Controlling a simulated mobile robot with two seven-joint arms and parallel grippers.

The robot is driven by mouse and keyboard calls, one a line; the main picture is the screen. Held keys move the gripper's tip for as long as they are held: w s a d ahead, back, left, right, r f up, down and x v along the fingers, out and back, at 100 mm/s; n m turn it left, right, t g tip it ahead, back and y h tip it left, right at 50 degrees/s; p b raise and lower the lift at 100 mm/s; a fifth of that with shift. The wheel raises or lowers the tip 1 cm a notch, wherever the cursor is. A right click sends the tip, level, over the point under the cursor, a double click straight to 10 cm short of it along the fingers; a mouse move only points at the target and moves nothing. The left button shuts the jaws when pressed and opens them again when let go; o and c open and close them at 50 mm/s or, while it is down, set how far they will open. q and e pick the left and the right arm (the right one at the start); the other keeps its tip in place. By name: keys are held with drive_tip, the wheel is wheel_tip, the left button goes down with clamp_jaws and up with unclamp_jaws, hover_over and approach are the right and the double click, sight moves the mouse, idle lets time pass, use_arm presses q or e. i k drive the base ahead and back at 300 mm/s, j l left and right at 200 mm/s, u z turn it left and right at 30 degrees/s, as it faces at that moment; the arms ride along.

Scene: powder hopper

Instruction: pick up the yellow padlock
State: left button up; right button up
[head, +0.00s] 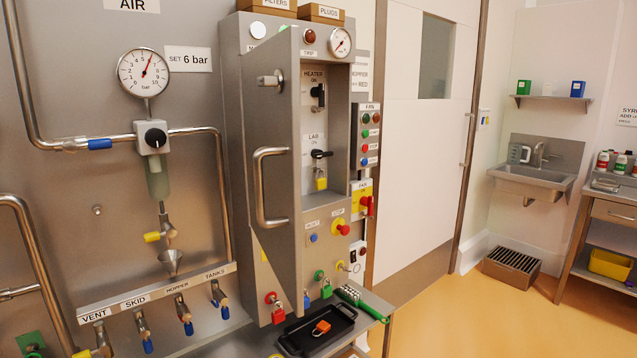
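The yellow padlock (320,183) hangs inside the open grey cabinet, just below the black handle (321,154) of the switch labelled LAB. It looks small from here, and I cannot tell exactly how its shackle is hooked. The cabinet door (270,140) stands open on the left side of the recess, with a large bar handle (262,188) on it. Neither of my grippers is in view.
A black tray (290,345) on the ledge below holds an orange-red padlock (321,328). A red padlock (277,314) and a green padlock (326,290) hang nearby. A green-ended brush (350,296) lies right of the tray. Open floor (470,320) lies to the right.

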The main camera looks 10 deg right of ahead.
sight(320, 184)
drive_tip(key=i+l+u, duration=0.1)
drive_tip(key=u, duration=0.3)
drive_tip(key=l+u, duration=0.15)
drive_tip(key=u, duration=0.2)
drive_tip(key=i+l+u, duration=0.1)
drive_tip(key=l+u, duration=0.15)
drive_tip(key=l, duration=0.15)
drive_tip(key=i+l+u, duration=0.1)
drive_tip(key=l+u, duration=0.15)
drive_tip(key=l, duration=0.2)
drive_tip(key=i+l+u, duration=0.1)
drive_tip(key=l+u, duration=0.2)
drive_tip(key=l, duration=1.4)
